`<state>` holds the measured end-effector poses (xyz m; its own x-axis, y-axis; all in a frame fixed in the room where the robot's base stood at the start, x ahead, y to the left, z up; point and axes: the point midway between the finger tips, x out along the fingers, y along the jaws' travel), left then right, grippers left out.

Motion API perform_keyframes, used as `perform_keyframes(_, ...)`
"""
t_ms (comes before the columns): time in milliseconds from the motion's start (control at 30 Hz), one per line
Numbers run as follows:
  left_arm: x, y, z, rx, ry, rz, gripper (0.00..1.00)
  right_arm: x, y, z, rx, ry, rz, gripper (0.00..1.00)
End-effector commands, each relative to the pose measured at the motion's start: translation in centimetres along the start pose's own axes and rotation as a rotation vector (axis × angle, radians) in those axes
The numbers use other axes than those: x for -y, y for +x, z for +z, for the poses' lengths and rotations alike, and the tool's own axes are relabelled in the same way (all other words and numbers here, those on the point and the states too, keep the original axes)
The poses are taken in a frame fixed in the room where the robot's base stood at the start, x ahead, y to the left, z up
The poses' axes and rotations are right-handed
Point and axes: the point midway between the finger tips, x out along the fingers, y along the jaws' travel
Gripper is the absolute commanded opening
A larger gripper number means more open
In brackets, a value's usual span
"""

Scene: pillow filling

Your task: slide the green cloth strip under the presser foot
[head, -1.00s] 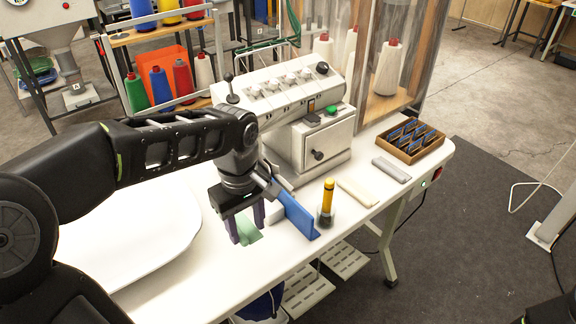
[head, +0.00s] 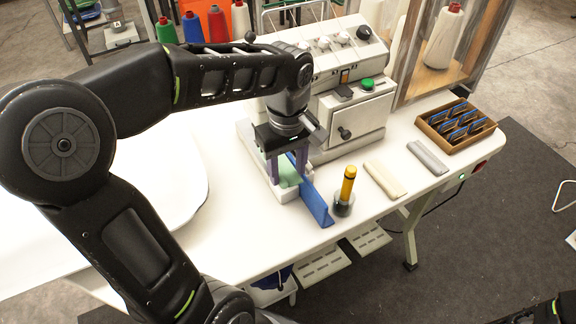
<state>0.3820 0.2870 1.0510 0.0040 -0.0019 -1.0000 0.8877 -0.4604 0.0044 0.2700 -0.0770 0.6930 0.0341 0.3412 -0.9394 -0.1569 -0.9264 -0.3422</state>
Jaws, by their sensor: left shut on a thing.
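My left gripper (head: 287,166) points down at the front of the white sewing machine (head: 345,105). Its purple-grey fingers are shut on the green cloth strip (head: 288,178). My right gripper is not in view.
A yellow-handled tool in a small round holder (head: 345,193) stands just right of the blue plate. A cream bar (head: 385,179), a grey bar (head: 427,157) and a cardboard box of blue packets (head: 427,125) lie further right. The white tabletop (head: 240,235) is clear in front.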

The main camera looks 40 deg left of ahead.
Motion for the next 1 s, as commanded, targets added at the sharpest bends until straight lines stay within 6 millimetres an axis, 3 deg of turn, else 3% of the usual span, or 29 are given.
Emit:
perform_keyframes(433,0.0,4.2,0.0,0.0,-0.001,0.0,0.08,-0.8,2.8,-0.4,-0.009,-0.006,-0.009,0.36)
perform_keyframes(1000,0.0,4.4,-6.2,0.0,-0.003,0.0,0.08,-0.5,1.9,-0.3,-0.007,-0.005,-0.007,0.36)
